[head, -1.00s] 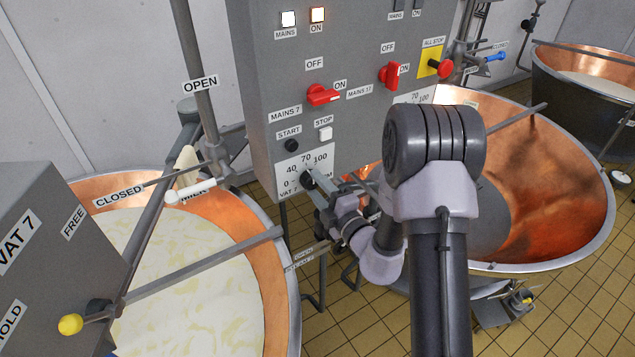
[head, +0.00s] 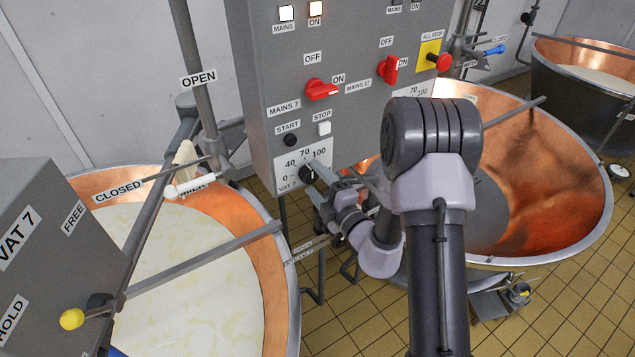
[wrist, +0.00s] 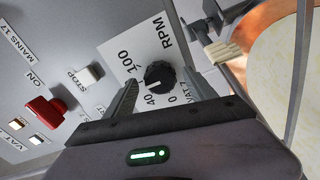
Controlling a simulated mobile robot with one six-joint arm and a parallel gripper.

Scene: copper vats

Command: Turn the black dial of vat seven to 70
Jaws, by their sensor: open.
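The black dial of vat seven (head: 307,173) sits on a white scale plate marked 0, 40, 70 and 100, low on the grey control box. In the wrist view the dial (wrist: 159,75) shows between my two fingers. My gripper (wrist: 158,80) is open, one finger on each side of the dial, with a visible gap on both sides. In the head view my gripper (head: 319,186) is at the plate and partly covers its right side. The left finger hides the 70 in the wrist view. I cannot tell for sure which number the dial points to.
Above the dial are the START button (head: 290,140), the white STOP button (head: 324,128) and the red MAINS 7 switch (head: 321,89). An open copper vat of milk (head: 190,270) stands below left, with a bar across it. Another copper vat (head: 550,180) is at right.

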